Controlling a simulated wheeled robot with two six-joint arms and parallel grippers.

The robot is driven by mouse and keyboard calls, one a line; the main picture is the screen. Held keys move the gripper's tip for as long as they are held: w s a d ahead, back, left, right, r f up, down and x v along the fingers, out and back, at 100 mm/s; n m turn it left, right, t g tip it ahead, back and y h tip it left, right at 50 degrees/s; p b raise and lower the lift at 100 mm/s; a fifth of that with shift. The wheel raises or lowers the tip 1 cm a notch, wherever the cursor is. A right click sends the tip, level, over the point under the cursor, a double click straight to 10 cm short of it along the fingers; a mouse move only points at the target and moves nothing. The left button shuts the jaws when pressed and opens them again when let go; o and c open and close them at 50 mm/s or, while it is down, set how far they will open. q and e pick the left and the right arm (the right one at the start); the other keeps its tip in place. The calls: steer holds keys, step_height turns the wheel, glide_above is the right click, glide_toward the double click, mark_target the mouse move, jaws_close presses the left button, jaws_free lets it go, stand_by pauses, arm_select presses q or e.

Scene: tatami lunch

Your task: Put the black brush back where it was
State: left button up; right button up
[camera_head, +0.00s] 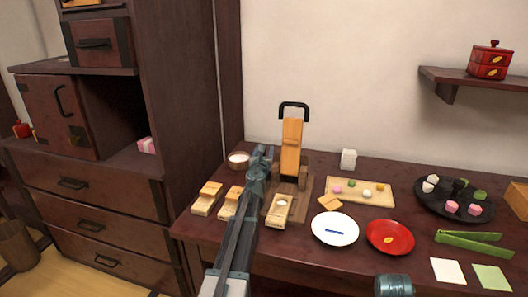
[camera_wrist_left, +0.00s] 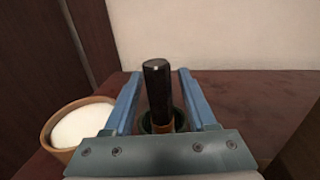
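A black brush handle (camera_wrist_left: 157,82) stands upright in the left wrist view, with a brown band near its lower end. A dark green rim (camera_wrist_left: 179,120) shows around its base, perhaps a holder; the brush's lower end is hidden by my gripper. My left gripper (camera_wrist_left: 159,78) is open, with one finger on each side of the handle and a visible gap on both sides. In the head view my left gripper (camera_head: 262,153) is over the back left of the table and hides the brush.
A wooden bowl of white stuff (camera_head: 238,159) stands just left of the gripper, also in the wrist view (camera_wrist_left: 80,126). An orange-faced wooden stand (camera_head: 291,145) with a black handle is close on the right. Wooden blocks (camera_head: 207,197), a white plate (camera_head: 334,240) and red plate (camera_head: 390,249) lie nearer.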

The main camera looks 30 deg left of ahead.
arm_select(q)
steer(key=shift+r, duration=0.15)
steer(key=shift+s+d, duration=0.1)
steer(key=shift+s, duration=0.25)
steer(key=v, duration=1.1)
steer(key=shift+s+d, duration=0.1)
steer(key=shift+s, duration=0.05)
